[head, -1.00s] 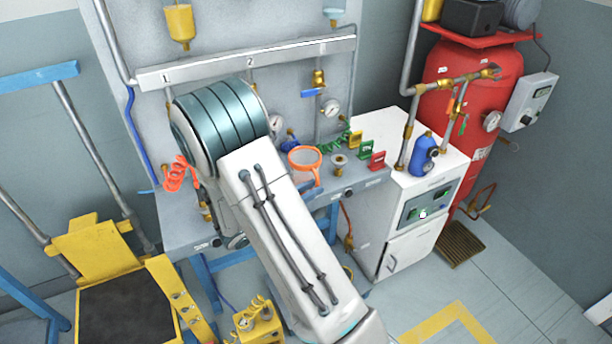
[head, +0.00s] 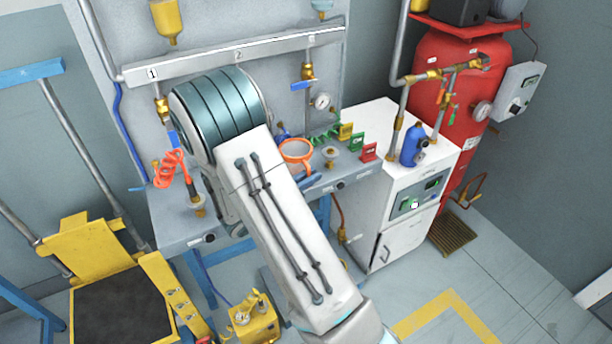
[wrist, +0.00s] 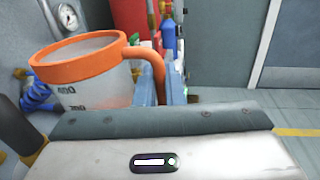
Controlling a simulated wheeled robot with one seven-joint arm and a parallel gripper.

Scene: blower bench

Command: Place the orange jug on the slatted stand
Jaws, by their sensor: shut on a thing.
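The orange jug (head: 297,153) has an orange rim and handle and a pale, see-through body with number marks. It appears upright at the bench, right of my arm; I cannot tell if it touches the bench top. In the wrist view the jug (wrist: 95,80) fills the left side with its handle toward the middle. My gripper (wrist: 162,92) is shut on the jug at its handle; its palm covers the lower handle and the jug's base. A brown slatted piece (head: 453,236) lies low on the floor beside the red tank, perhaps the slatted stand; its height is unclear.
A white cabinet (head: 405,215) with a blue bottle (head: 414,146) stands right of the bench, before the red tank (head: 447,90). Red, green and yellow small pieces line the bench. A yellow seat (head: 90,255) is at left. Floor is clear at lower right.

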